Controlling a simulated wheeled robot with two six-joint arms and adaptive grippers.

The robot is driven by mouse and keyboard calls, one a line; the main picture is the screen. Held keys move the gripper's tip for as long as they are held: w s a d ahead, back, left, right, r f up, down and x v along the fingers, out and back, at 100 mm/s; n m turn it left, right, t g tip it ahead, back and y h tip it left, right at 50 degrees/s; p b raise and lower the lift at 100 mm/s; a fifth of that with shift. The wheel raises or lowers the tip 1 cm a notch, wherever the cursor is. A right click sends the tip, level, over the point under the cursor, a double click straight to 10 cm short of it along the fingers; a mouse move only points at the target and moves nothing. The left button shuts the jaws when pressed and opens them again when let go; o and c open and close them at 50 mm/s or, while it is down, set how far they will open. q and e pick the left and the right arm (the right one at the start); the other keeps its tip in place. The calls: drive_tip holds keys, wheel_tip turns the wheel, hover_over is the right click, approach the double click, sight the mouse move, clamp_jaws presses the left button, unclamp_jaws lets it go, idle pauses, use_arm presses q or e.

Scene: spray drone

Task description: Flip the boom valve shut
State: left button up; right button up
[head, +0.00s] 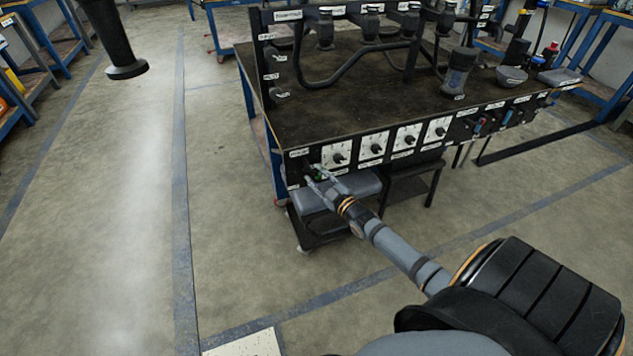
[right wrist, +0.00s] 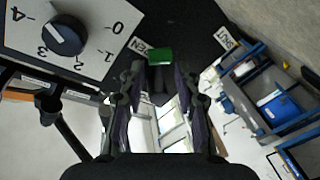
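The boom valve appears as a small green handle (right wrist: 160,56) on a dark panel in the right wrist view. It sits much nearer the OPEN label (right wrist: 138,45) than the SHUT label (right wrist: 227,38). My right gripper (right wrist: 158,88) is open, its two fingers spread either side of the line to the green handle. I cannot tell whether a finger touches it. In the head view my right gripper (head: 313,175) reaches the left end of the bench's front panel, and its fingers partly hide the valve there. My left gripper is not in view.
Several white dial plates run along the front panel, the nearest with a black knob (head: 338,158) just right of the valve; a dial knob (right wrist: 64,36) also shows in the wrist view. Bottles and a bowl (head: 511,75) stand on the bench (head: 300,113).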

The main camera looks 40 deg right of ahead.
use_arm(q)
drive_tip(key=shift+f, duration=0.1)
use_arm(e)
drive_tip(key=shift+w+r, duration=0.1)
drive_tip(key=shift+w, duration=0.05)
clamp_jaws()
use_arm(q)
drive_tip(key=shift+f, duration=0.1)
use_arm(e)
drive_tip(key=shift+a+f+m, duration=0.1)
drive_tip(key=shift+f+m, duration=0.1)
drive_tip(key=shift+m, duration=0.3)
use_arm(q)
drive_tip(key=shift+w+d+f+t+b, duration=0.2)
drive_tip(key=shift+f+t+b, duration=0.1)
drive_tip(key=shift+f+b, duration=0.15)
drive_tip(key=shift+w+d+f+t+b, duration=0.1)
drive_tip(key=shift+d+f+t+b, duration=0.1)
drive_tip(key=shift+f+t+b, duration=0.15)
use_arm(e)
drive_tip(key=shift+w+a+f+m+t+h, duration=0.15)
drive_tip(key=shift+a+m+t, duration=0.2)
drive_tip(key=shift+m, duration=0.8)
drive_tip(key=shift+a+f+m+t+h, duration=0.1)
drive_tip(key=shift+a+m+t+h, duration=0.15)
drive_tip(key=shift+m, duration=0.95)
drive_tip(key=shift+w+a+f+m+t+h, duration=0.15)
drive_tip(key=shift+a+m+t, duration=0.2)
drive_tip(key=shift+m, duration=0.8)
drive_tip(key=shift+a, duration=0.1)
